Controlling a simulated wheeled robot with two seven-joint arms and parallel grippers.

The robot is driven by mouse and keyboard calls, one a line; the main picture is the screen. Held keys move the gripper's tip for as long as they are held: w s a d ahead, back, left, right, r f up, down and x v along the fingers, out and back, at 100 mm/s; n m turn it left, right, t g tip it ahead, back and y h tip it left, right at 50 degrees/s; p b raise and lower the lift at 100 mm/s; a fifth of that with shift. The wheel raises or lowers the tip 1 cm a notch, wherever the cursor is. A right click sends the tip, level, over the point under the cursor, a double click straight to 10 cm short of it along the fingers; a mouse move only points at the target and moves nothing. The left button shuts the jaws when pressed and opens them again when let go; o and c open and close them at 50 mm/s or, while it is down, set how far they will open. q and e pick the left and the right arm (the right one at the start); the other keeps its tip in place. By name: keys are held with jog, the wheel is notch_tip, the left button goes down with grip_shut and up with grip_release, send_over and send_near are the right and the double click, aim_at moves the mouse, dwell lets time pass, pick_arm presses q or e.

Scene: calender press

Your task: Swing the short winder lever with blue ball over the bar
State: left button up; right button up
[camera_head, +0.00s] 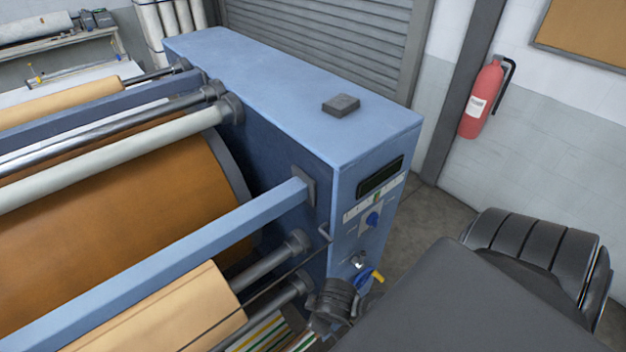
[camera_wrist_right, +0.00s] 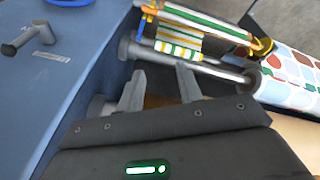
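No short lever with a blue ball can be picked out for certain. A round blue knob (camera_head: 373,219) is on the cabinet's end panel, with a blue and yellow part (camera_head: 365,278) lower down. In the right wrist view my right gripper (camera_wrist_right: 160,90) is open and empty, its two fingers apart over roller ends. In the head view my dark right wrist is low beside the cabinet and its fingers are hidden. My left gripper is out of view.
The blue cabinet (camera_head: 290,90) carries a small dark block (camera_head: 341,104) on top. In the right wrist view a grey handle (camera_wrist_right: 30,40) stands out from blue metal, a striped web (camera_wrist_right: 180,40) runs between rollers, and a patterned roll (camera_wrist_right: 290,75) lies right. A red extinguisher (camera_head: 481,98) hangs behind.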

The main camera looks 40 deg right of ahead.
jog(key=w+d+f+n+b, duration=0.1)
jog(key=w+d+f, duration=0.1)
jog(key=f, duration=0.4)
jog(key=w+d+f+n+g+b, duration=0.1)
jog(key=w+d+f+n, duration=0.1)
jog(key=w+f, duration=0.2)
jog(key=w+d+f+n+b, duration=0.1)
jog(key=w+f+n, duration=0.1)
jog(key=f, duration=0.6)
jog(key=shift+w+d+f+g+h, duration=0.15)
jog(key=shift+w+d+g+h, duration=0.15)
jog(key=shift+w+d+h, duration=0.1)
jog(key=shift+f, duration=0.55)
grip_shut()
